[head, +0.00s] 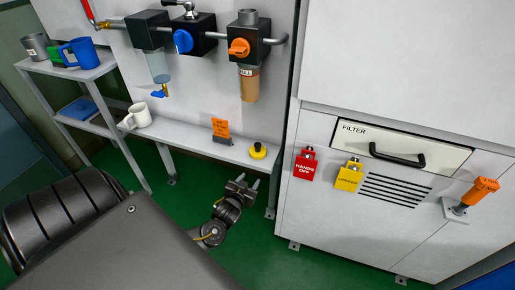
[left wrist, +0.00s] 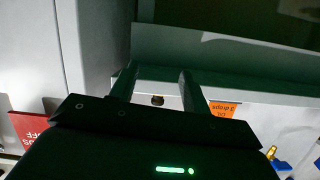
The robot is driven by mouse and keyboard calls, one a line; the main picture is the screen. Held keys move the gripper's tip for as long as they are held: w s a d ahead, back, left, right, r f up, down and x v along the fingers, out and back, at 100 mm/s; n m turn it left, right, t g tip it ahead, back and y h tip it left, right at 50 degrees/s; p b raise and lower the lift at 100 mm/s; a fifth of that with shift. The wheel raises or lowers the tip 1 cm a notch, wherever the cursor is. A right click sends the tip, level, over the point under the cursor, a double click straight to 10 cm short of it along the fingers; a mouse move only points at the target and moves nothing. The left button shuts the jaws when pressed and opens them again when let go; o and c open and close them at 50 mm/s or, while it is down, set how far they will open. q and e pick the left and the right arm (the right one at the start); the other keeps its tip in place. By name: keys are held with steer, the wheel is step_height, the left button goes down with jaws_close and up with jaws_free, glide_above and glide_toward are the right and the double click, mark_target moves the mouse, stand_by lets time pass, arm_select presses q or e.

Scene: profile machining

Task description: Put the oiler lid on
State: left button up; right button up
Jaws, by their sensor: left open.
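A yellow lid with a dark knob (head: 258,151) lies on the narrow shelf, right of the orange sign. The oiler (head: 248,45) hangs on the wall above it, with an orange knob, an amber bowl and a grey neck on top. My left gripper (head: 243,184) is open and empty, in front of and below the shelf edge, apart from the lid. In the left wrist view the two fingers (left wrist: 157,84) stand apart, with a small dark round thing (left wrist: 157,100) showing between them; I cannot tell surely that it is the lid. My right gripper is not in view.
An orange sign (head: 221,130) stands left of the lid and a white mug (head: 138,115) farther left. A filter regulator with a blue knob (head: 183,41) is left of the oiler. A grey cabinet (head: 340,228) with hanging tags closes off the right side.

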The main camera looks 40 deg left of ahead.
mark_target(259, 143)
arm_select(q)
steer(key=r, duration=0.2)
steer(key=w+r+n+t, duration=0.1)
steer(key=r, duration=0.2)
steer(key=w+a+r+t, duration=0.1)
steer(key=r, duration=0.1)
steer(key=shift+w+a+r+y+b, duration=0.1)
steer(key=shift+w+r+y+b, duration=0.1)
steer(key=shift+r+y+b, duration=0.15)
steer(key=shift+t, duration=0.3)
steer(key=x, duration=0.5)
steer(key=shift+w+a+r, duration=0.15)
steer(key=shift+w+a, duration=0.1)
steer(key=shift+w, duration=0.1)
steer(key=b+x, duration=0.1)
steer(key=x, duration=0.3)
steer(key=shift+w+a, duration=0.15)
steer(key=shift+w, duration=0.1)
steer(key=shift+w+a, duration=0.1)
steer(key=shift+w, duration=0.2)
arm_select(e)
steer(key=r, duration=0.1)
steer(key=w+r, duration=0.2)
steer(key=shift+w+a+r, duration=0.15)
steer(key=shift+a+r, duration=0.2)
